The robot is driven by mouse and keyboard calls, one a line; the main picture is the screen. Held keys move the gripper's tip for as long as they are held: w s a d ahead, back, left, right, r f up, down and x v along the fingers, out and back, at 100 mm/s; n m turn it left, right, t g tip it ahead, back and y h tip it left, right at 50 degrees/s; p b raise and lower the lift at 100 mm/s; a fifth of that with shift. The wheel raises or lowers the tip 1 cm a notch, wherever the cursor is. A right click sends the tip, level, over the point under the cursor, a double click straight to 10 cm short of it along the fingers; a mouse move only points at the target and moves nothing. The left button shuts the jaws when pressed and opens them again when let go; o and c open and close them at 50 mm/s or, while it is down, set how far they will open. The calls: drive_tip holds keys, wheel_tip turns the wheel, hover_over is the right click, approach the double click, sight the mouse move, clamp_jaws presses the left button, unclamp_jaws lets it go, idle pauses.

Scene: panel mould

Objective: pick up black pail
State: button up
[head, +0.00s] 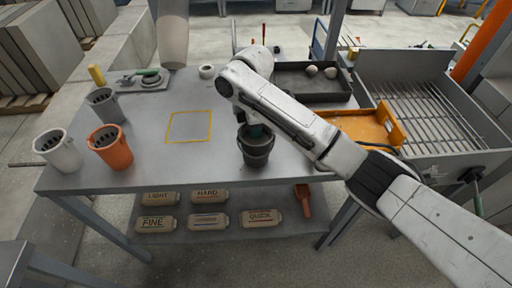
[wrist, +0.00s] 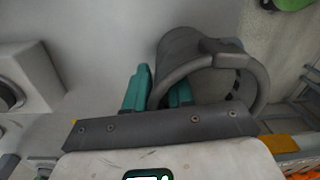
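The black pail (head: 257,152) stands upright on the grey table near its front edge in the head view. My arm comes down on it from above, and my gripper (head: 254,131) is at its rim. In the wrist view the pail (wrist: 207,72) is just beyond my gripper (wrist: 160,92), with its curved handle looping toward me. One teal finger is left of the handle's side and the other is inside the loop. The fingers are a small gap apart with the handle's side between them. I cannot tell whether they press on it.
An orange pail (head: 110,147), a white pail (head: 58,150) and a grey pail (head: 104,104) stand on the left. A yellow outlined square (head: 190,126) on the table is empty. A dark tray (head: 292,82) and orange tray (head: 372,130) lie right.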

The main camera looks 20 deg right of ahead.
clamp_jaws()
idle(0.5)
